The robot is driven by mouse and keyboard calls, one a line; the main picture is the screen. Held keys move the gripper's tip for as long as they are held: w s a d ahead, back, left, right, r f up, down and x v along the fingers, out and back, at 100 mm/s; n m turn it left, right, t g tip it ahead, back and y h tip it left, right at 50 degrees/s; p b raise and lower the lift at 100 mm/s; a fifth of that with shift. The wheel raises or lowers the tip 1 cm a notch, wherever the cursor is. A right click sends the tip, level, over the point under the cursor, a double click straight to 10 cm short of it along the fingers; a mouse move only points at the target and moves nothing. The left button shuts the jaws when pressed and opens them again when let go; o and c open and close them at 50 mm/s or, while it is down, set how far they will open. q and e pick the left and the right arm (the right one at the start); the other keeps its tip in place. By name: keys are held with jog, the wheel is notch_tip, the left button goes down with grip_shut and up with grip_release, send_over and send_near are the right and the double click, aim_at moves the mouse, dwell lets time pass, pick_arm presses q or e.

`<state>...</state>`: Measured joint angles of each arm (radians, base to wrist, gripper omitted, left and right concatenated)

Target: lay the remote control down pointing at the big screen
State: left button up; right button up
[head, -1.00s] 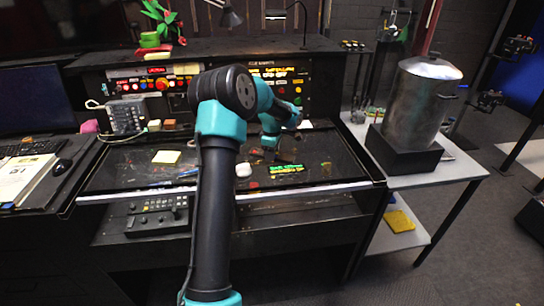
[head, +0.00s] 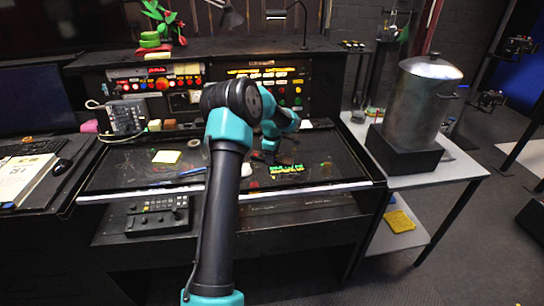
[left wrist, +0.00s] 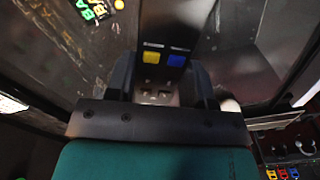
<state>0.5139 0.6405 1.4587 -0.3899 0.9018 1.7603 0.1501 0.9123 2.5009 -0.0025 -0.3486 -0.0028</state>
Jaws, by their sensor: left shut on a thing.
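The remote control (left wrist: 168,28) is a long dark bar with a yellow and a blue button near its held end. In the left wrist view my left gripper (left wrist: 165,82) is shut on it. In the head view my left gripper (head: 268,156) is low over the right half of the dark desk top, partly behind my own arm; the remote is hard to make out there. I cannot tell whether the remote touches the desk. A large dark screen (head: 60,22) fills the top left corner of the head view. My right gripper is not in view.
A button panel (head: 285,88) stands behind the dark desk (head: 125,168). Green and yellow lettering (head: 286,168) lies near the gripper. A metal pot (head: 420,105) stands on the right table. A computer monitor (head: 32,102) is at left.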

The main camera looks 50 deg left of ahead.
pick_arm(q)
jog(key=shift+f, duration=0.1)
jog(key=o, duration=1)
notch_tip(320, 180, up, 12)
jog(key=shift+r, duration=0.15)
dwell(0.6)
